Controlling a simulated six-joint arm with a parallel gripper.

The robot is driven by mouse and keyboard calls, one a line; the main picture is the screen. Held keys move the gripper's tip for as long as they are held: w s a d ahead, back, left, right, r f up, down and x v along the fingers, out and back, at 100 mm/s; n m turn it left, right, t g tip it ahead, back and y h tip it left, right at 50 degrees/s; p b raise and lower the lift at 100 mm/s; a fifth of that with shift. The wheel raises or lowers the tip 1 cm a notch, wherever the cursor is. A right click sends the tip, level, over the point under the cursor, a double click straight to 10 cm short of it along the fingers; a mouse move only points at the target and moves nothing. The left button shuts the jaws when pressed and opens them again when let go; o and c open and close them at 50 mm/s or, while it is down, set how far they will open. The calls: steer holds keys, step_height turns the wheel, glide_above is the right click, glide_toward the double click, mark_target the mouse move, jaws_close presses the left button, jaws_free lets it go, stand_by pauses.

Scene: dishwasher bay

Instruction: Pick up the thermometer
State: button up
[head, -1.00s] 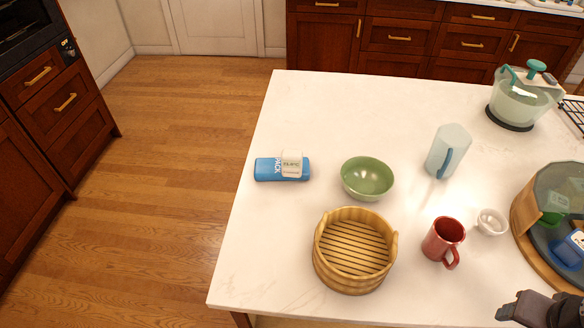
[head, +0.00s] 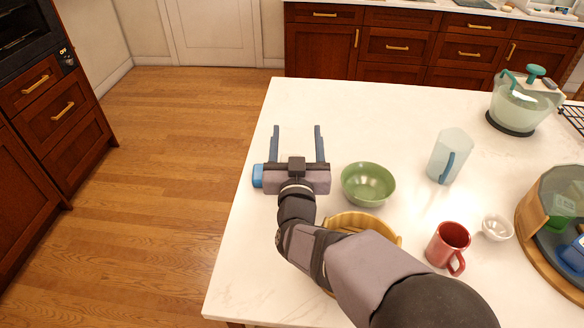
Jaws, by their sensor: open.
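My gripper (head: 297,130) is open, its two fingers spread apart and pointing toward the far side of the counter. It is over the left part of the white counter, above the blue pack (head: 258,176). Only the left end of the pack shows beside the gripper body. A small white device with a display, which looks like the thermometer, lay on or against this pack in the earlier view. It is now hidden behind my gripper. Nothing shows between the fingers but counter surface.
A green bowl (head: 368,184) stands close to the right of my gripper. My arm partly covers a round bamboo basket (head: 362,222). A red mug (head: 448,245), a small white bowl (head: 497,228) and a pitcher (head: 450,156) are farther right. The counter (head: 360,108) beyond the fingers is clear.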

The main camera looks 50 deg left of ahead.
steer(key=shift+m+t+h, duration=0.4)
steer(key=shift+m+h, duration=0.2)
steer(key=shift+h, duration=0.2)
steer(key=shift+s+a+f+p, duration=0.15)
steer(key=shift+f+p, duration=0.25)
steer(key=shift+f, duration=0.6)
steer(key=shift+s+a+f+p, duration=0.15)
steer(key=shift+f+p, duration=0.3)
steer(key=shift+f, duration=0.6)
steer(key=shift+s+a+f+p, duration=0.15)
steer(key=shift+f+p, duration=0.25)
steer(key=shift+f, duration=0.6)
steer(key=shift+f+p+x, duration=0.2)
steer(key=shift+p+x, duration=0.55)
steer(key=shift+x, duration=1.3)
steer(key=c, duration=1.2)
steer(key=shift+r, duration=0.15)
steer(key=shift+c, duration=0.2)
step_height(320, 180, up, 10)
steer(key=b, duration=0.2)
steer(key=shift+b, duration=0.3)
